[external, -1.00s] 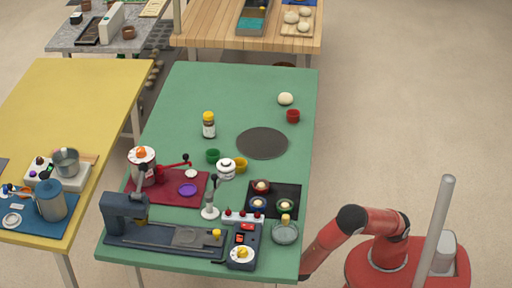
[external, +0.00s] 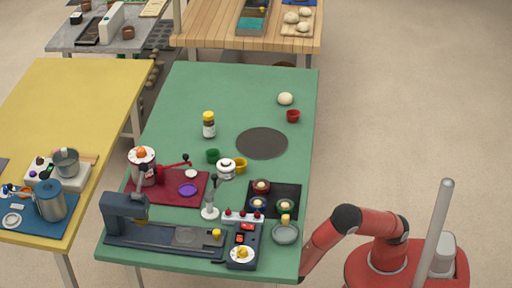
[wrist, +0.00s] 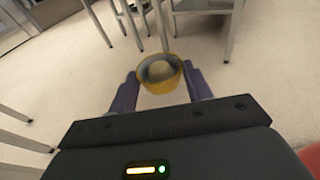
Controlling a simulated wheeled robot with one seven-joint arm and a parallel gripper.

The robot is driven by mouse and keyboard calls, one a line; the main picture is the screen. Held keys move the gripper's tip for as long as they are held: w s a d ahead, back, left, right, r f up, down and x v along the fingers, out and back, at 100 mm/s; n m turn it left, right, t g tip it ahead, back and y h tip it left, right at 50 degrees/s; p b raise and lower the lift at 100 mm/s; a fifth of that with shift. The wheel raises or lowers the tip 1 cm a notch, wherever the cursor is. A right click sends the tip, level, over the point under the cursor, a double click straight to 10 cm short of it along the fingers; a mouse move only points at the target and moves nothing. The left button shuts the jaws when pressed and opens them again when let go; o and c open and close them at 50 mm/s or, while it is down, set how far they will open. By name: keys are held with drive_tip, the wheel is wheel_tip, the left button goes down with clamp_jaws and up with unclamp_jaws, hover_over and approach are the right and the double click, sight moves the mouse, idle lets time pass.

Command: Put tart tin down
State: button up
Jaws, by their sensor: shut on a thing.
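In the wrist view my gripper (wrist: 160,74) is shut on a yellow tart tin (wrist: 165,89), one finger on each side. A pale round filling shows inside the tin. Floor and table legs show beyond the tin, with no surface seen touching it. In the external view my arm bends down beside the green table's right front corner, and the gripper and held tin are out of sight. On the table's black mat (external: 290,188) stand a red tin (external: 261,187), a blue tin (external: 257,204) and a green tin (external: 285,206).
The green table (external: 235,90) also carries a dark round disc (external: 262,143), a yellow cup (external: 240,167), a grey dish (external: 285,234), a scale (external: 242,254) and a press machine (external: 125,215). Its far half is mostly clear. The floor to the right is open.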

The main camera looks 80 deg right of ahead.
drive_tip(key=s+a+r+n+t+y+b, duration=0.1)
drive_tip(key=s+a+r+b, duration=0.45)
drive_tip(key=a, duration=0.25)
drive_tip(key=s+a+r+b, duration=0.4)
drive_tip(key=s+a+b, duration=0.1)
drive_tip(key=s+a, duration=0.15)
drive_tip(key=s+a+r+n+t+y+p, duration=0.2)
drive_tip(key=s+a+r+y, duration=0.1)
drive_tip(key=r, duration=0.5)
drive_tip(key=s+a+r+n+t+y+p, duration=0.1)
drive_tip(key=s+a+r+n+t+y, duration=0.15)
drive_tip(key=r, duration=0.55)
drive_tip(key=s+a+r+n+t+y+p, duration=0.1)
drive_tip(key=s+a+r+n+y+p, duration=0.15)
drive_tip(key=r, duration=0.45)
wheel_tip(320, 180, up, 22)
drive_tip(key=n+y+p, duration=0.1)
drive_tip(key=p, duration=0.7)
hover_over(299, 197)
drive_tip(key=shift+t, duration=0.35)
wheel_tip(299, 197, down, 14)
drive_tip(key=shift+d+f+b, duration=0.1)
drive_tip(key=shift+f+b, duration=0.15)
drive_tip(key=shift+b, duration=0.1)
drive_tip(key=shift+f+b, duration=0.5)
drive_tip(key=shift+f, duration=2.15)
